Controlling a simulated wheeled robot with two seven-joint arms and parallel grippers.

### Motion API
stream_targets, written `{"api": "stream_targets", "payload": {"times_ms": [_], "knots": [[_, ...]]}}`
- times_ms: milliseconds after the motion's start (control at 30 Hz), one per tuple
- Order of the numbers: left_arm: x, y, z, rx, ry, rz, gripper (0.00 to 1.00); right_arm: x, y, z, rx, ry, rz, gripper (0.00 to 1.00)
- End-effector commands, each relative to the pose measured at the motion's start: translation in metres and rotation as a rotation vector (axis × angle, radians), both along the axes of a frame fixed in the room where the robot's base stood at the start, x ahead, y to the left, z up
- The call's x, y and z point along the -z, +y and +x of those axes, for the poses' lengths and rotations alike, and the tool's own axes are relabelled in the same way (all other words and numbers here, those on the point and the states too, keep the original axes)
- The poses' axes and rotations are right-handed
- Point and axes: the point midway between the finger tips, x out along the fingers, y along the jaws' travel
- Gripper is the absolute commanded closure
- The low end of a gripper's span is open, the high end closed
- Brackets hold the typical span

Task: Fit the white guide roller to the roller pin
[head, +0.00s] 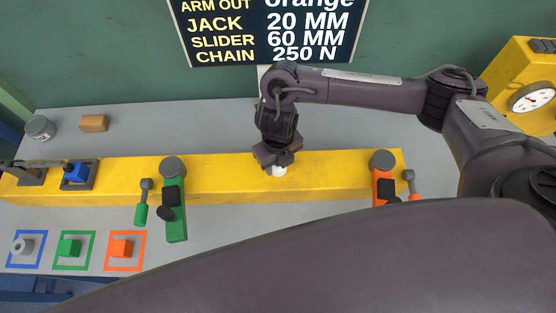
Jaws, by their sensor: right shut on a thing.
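The white guide roller (279,171) shows as a small white piece at the fingertips of my right gripper (276,160). The gripper is shut on it and points down over the middle of the yellow beam (225,173). The fingers hide most of the roller. I cannot tell whether it touches the beam or is around a pin. I cannot make out the roller pin. My left gripper is not in view.
A green clamp (175,210) and an orange clamp (382,186) stand on the beam either side of the gripper. A blue block (76,173) is at its left end. Coloured squares with small parts lie front left. A yellow gauge box (522,75) is at right.

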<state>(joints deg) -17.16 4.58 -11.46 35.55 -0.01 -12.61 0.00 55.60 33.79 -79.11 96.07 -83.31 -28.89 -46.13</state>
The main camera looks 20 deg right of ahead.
Motion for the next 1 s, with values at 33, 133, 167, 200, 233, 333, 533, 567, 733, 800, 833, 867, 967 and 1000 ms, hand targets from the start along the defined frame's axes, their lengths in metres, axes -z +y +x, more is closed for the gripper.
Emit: {"api": "stream_targets", "payload": {"times_ms": [33, 133, 167, 200, 233, 333, 533, 567, 733, 800, 833, 867, 967, 1000], "knots": [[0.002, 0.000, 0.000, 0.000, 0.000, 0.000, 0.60, 0.002, 0.000, 0.000, 0.000, 0.000, 0.000, 0.90], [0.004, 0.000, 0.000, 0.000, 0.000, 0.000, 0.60, 0.004, 0.000, 0.000, 0.000, 0.000, 0.000, 0.90], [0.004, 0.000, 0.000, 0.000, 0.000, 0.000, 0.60, 0.005, 0.000, 0.000, 0.000, 0.000, 0.000, 0.90], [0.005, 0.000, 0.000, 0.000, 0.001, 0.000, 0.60, 0.006, 0.000, 0.000, 0.000, 0.000, 0.000, 0.90], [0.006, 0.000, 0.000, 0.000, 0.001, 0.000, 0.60, 0.006, 0.000, 0.000, 0.000, 0.000, 0.000, 0.90], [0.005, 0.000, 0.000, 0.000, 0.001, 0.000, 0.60, 0.005, 0.000, 0.000, 0.000, 0.000, 0.000, 0.50], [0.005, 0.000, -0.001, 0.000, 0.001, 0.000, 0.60, 0.005, 0.000, 0.000, 0.000, 0.000, 0.000, 0.32], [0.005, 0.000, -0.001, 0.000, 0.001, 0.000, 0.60, 0.005, 0.000, 0.000, 0.000, 0.000, 0.000, 0.32], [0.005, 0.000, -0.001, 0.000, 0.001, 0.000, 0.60, 0.005, 0.000, 0.000, 0.000, 0.000, 0.000, 0.32], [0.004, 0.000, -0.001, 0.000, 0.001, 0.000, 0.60, 0.001, 0.000, 0.001, -0.002, -0.002, 0.000, 0.32], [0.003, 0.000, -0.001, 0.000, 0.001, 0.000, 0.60, -0.002, 0.000, 0.001, -0.002, -0.003, 0.002, 0.32], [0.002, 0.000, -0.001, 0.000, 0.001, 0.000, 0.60, -0.005, 0.000, 0.001, -0.003, -0.004, 0.001, 0.32], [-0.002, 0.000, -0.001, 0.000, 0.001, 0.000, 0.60, -0.021, 0.000, 0.002, -0.004, -0.006, 0.000, 0.32], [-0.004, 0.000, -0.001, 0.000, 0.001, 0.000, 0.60, -0.028, 0.000, 0.002, -0.003, -0.006, 0.000, 0.32]]}}
